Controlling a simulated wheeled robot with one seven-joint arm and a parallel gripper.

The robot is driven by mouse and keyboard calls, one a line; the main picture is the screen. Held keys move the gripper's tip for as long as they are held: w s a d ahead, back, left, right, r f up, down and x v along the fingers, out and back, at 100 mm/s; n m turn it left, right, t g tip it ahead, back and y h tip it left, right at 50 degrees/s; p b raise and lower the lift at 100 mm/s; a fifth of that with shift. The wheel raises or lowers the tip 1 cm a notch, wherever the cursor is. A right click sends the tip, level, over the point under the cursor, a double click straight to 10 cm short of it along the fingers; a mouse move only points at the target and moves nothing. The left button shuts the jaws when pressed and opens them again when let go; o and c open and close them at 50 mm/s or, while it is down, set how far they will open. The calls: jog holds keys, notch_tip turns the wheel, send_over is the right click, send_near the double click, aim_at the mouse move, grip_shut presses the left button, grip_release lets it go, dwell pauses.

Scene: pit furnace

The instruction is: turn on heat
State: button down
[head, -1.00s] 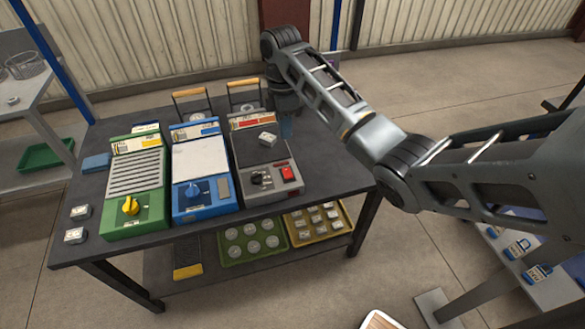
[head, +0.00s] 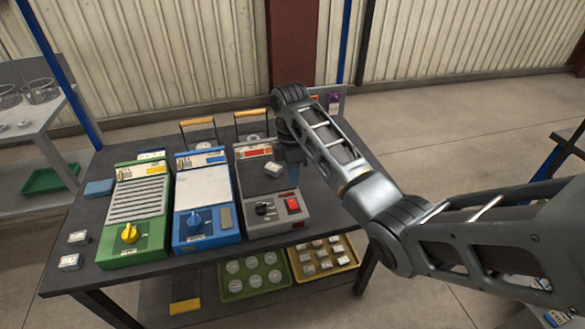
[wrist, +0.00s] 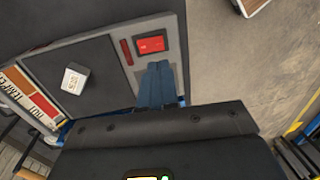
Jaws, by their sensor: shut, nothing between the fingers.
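A grey unit (head: 272,227) with a red label, a dark top plate, a black knob (head: 265,208) and a red switch (head: 292,204) stands on the dark table. The red switch also shows in the wrist view (wrist: 151,44). A small white block (head: 274,169) lies on the dark plate. My gripper (wrist: 158,66) is shut and empty, with blue fingers. Its tips show just beside the red switch in the wrist view; contact cannot be told. In the head view, the gripper is by the unit's right edge, partly hidden by my arm.
A blue unit (head: 205,235) with a blue knob and a green unit (head: 133,247) with a yellow knob stand to the left. Two small blocks lie at the table's left edge. Green and yellow trays (head: 325,273) sit on the lower shelf.

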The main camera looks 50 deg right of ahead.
aim_at(295, 207)
jog(key=f, duration=0.5)
jog(key=s+f+p, duration=0.1)
jog(key=f, duration=0.2)
jog(key=shift+a, duration=0.3)
